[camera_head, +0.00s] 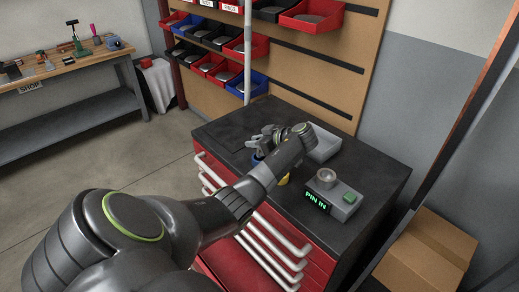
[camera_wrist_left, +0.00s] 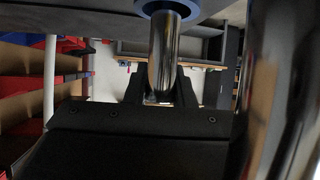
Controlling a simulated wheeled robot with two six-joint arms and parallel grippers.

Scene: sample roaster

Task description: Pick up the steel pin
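The steel pin (camera_wrist_left: 163,50) is a shiny cylinder in the left wrist view. One end sits in a blue ring-shaped holder (camera_wrist_left: 167,7), which shows in the head view as a small blue shape (camera_head: 257,157) on the cabinet top. The other end lies between the fingers of my left gripper (camera_wrist_left: 163,92). The fingers flank the pin with no clear gap, but whether they press on it I cannot tell. In the head view my left gripper (camera_head: 264,138) is low over the cabinet, and my arm hides part of the holder. My right gripper is not in view.
The red cabinet has a black top (camera_head: 372,176). On it are a grey tray (camera_head: 325,145), a grey device (camera_head: 337,193) reading "PIN IN" with a round ring and green button, and a partly hidden yellow thing (camera_head: 284,180). Bins hang behind; cardboard boxes (camera_head: 425,252) stand right.

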